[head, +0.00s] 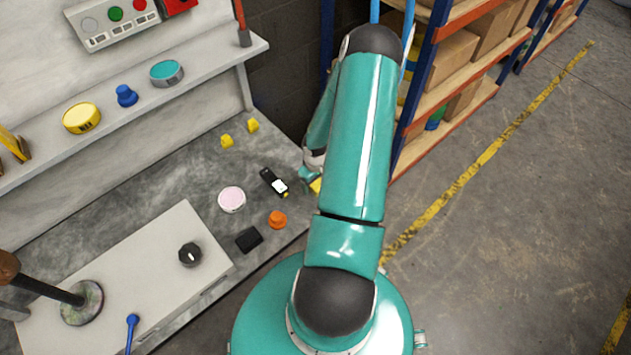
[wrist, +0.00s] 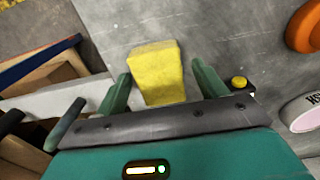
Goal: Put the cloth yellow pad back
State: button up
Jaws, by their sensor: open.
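My gripper (wrist: 160,80) is open, with one green finger on each side of the pad and a visible gap on both sides. In the head view, my arm covers most of the pad, and only a yellow bit (head: 316,186) shows beside my gripper (head: 307,177) at the bench's right end. Whether the fingers touch the bench cannot be told.
A black device (head: 273,181), a pink disc (head: 232,199), an orange knob (head: 277,219) and a black square (head: 250,239) lie nearby. A wall shelf (head: 140,99) holds tins. A storage rack (head: 440,143) stands right of the bench.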

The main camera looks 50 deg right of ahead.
notch_tip(320, 180, up, 12)
dwell(0.4)
jog(key=shift+r, duration=0.1)
notch_tip(320, 180, up, 13)
jog(key=n+h, duration=0.1)
jog(key=h, duration=0.1)
send_over(316, 182)
jog(key=w+a, duration=0.5)
jog(key=a, duration=0.1)
jog(key=w+a+r+t+h, duration=0.1)
jog(key=w+a+r, duration=0.1)
jog(key=a+r, duration=0.85)
jog(key=s+a+r+t+y, duration=0.1)
jog(key=s+a+r+t, duration=0.1)
jog(key=s+a+r, duration=0.2)
jog(key=s+a+r+n+t+y, duration=0.1)
jog(key=s+a+r, duration=0.4)
jog(key=a+r, duration=0.6)
jog(key=a+t+y, duration=0.1)
jog(key=a, duration=0.3)
jog(key=shift+s+a+r+n, duration=0.25)
jog(key=shift+n, duration=0.05)
